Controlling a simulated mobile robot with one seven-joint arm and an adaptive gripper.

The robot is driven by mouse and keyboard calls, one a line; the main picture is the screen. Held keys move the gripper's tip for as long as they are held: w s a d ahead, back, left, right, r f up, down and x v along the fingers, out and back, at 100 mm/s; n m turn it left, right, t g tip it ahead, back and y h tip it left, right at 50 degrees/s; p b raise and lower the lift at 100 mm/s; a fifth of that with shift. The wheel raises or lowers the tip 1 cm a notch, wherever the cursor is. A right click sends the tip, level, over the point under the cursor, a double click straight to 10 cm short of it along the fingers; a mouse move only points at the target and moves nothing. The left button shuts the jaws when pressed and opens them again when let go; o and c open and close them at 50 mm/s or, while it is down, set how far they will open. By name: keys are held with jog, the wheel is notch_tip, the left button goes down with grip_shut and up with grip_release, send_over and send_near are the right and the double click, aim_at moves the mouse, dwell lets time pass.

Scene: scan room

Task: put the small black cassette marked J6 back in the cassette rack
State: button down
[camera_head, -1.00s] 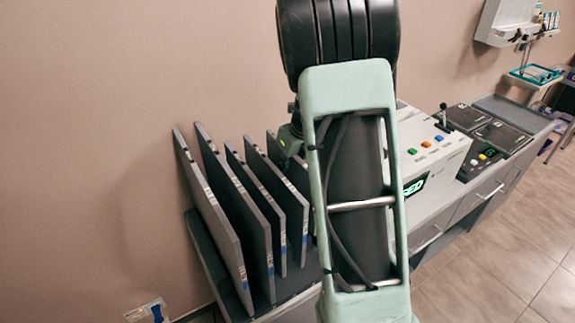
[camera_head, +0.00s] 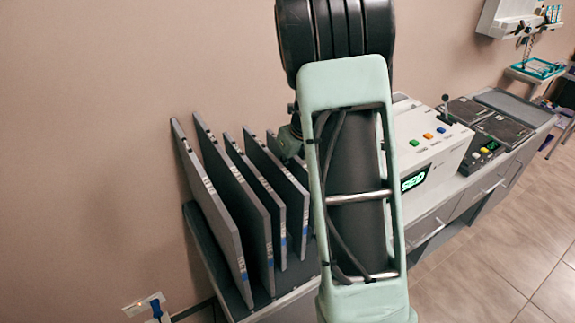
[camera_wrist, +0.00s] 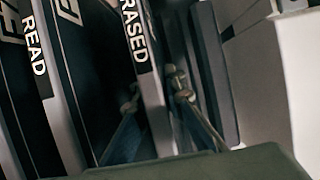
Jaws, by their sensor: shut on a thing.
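The cassette rack (camera_head: 200,250) stands low against the wall in the head view, with several grey upright plates (camera_head: 215,205) leaning in it. In the head view my arm hides the fingers and the held thing at the rack's right end. Beside them in the wrist view is a panel lettered ERASED (camera_wrist: 134,40), and further left one lettered READ (camera_wrist: 34,55).
A white machine (camera_head: 425,145) with coloured buttons and a green display stands on the counter right of my arm. Dark boxes (camera_head: 500,128) lie beyond it. A pale surface (camera_wrist: 300,60) lies close on the right in the wrist view. Floor is open at right.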

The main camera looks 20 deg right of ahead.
aim_at(297, 158)
jog(key=shift+f+b, duration=1.05)
jog(key=shift+f, duration=0.7)
jog(key=c, duration=2)
grip_release()
jog(key=shift+o, duration=0.5)
jog(key=shift+f, duration=0.1)
jog(key=v, duration=1.2)
